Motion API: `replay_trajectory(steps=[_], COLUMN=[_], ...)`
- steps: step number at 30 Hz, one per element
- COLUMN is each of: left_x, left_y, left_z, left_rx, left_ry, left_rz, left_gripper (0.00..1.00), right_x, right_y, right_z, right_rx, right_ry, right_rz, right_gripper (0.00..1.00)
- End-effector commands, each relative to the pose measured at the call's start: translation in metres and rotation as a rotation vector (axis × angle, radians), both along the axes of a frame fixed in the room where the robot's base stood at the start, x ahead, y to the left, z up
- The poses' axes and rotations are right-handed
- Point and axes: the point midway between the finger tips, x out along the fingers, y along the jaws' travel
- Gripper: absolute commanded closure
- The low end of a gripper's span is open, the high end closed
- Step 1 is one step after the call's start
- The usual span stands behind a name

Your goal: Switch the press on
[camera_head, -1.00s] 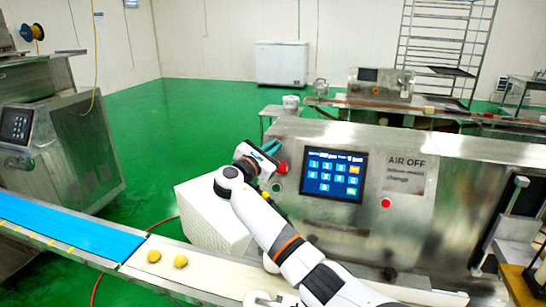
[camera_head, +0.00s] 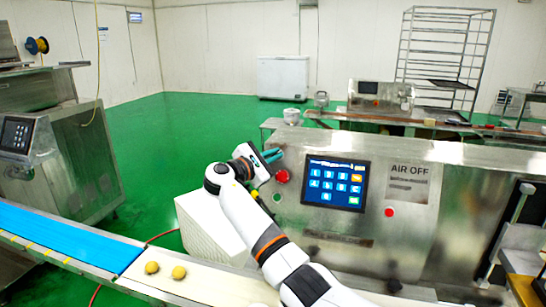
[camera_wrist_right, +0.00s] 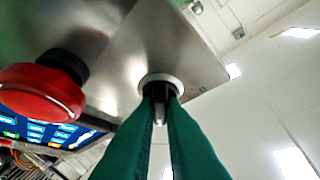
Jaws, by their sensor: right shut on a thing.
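The press (camera_head: 430,235) is a steel machine with a lit blue touch screen (camera_head: 335,184) on its front. A red mushroom button (camera_head: 283,176) sits left of the screen and shows large in the right wrist view (camera_wrist_right: 42,92). My right gripper (camera_head: 272,156) is at the panel's upper left edge, just above and left of the red button. In the right wrist view, its green fingers (camera_wrist_right: 160,108) are shut on a black switch knob (camera_wrist_right: 158,90) with a silver ring (camera_wrist_right: 161,80). The fingers partly hide the knob. My left gripper is out of view.
A second red button (camera_head: 389,212) sits right of the screen, under an "AIR OFF" label (camera_head: 408,182). A conveyor with a blue belt (camera_head: 65,235) runs along the front left, with two yellow dough balls (camera_head: 179,272) on its pale part. A white box (camera_head: 205,228) stands below my right gripper.

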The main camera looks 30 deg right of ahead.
Motion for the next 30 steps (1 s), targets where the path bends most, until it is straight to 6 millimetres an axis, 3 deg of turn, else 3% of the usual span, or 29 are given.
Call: replay_trajectory(steps=[2,3,7,15,19,30], left_x=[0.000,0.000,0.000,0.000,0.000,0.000], left_y=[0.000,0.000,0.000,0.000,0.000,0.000], left_z=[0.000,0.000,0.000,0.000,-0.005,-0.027], left_rx=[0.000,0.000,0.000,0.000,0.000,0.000], left_ry=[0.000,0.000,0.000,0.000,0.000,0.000], left_rz=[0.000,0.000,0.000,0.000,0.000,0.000], left_gripper=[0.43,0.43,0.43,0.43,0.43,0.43], right_x=[0.000,0.000,0.000,0.000,-0.002,-0.023], right_y=[0.000,0.000,0.000,0.001,0.010,0.083], right_z=[0.000,0.000,0.000,0.000,-0.002,-0.003], right_rx=[0.002,0.001,0.001,0.000,-0.001,0.002], right_ry=[-0.002,-0.002,-0.002,-0.001,-0.002,-0.003], right_rz=[0.000,0.001,0.001,0.001,0.003,0.005], right_gripper=[1.00,0.88,0.69,0.69,0.69,0.69])
